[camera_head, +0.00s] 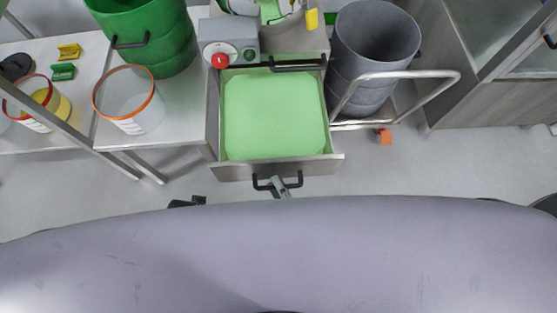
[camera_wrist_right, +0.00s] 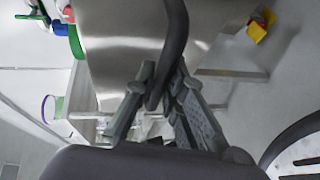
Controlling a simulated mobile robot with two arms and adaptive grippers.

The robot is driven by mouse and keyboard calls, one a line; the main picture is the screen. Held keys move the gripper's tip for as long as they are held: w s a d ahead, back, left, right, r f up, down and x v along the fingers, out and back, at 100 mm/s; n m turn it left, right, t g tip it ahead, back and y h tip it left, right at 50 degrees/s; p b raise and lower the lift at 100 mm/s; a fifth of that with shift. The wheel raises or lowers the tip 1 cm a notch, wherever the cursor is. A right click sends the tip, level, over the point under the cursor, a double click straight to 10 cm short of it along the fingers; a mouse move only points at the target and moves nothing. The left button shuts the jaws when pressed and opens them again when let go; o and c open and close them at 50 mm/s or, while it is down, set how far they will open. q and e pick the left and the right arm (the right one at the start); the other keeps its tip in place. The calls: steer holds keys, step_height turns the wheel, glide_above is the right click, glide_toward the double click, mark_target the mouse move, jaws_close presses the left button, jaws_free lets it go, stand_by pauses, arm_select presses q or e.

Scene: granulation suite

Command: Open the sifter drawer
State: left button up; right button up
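The sifter drawer (camera_head: 272,118) is pulled out toward me in the head view, its light green inside open to view. Its grey front (camera_head: 233,173) carries a black bar handle (camera_head: 262,184). My right gripper (camera_head: 280,185) is at this handle, low in the middle. In the right wrist view the dark handle (camera_wrist_right: 176,40) runs between the two fingers of my right gripper (camera_wrist_right: 163,82). The fingers are closed on the bar, one on each side.
Left of the drawer, a table holds an orange-rimmed clear tub (camera_head: 132,105) and a green drum (camera_head: 150,40). A grey drum (camera_head: 375,45) stands on a railed trolley (camera_head: 420,76) to the right. A control box with a red button (camera_head: 220,61) sits behind the drawer.

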steer(key=o, duration=0.4)
steer(key=v, duration=1.2)
stand_by(0.3)
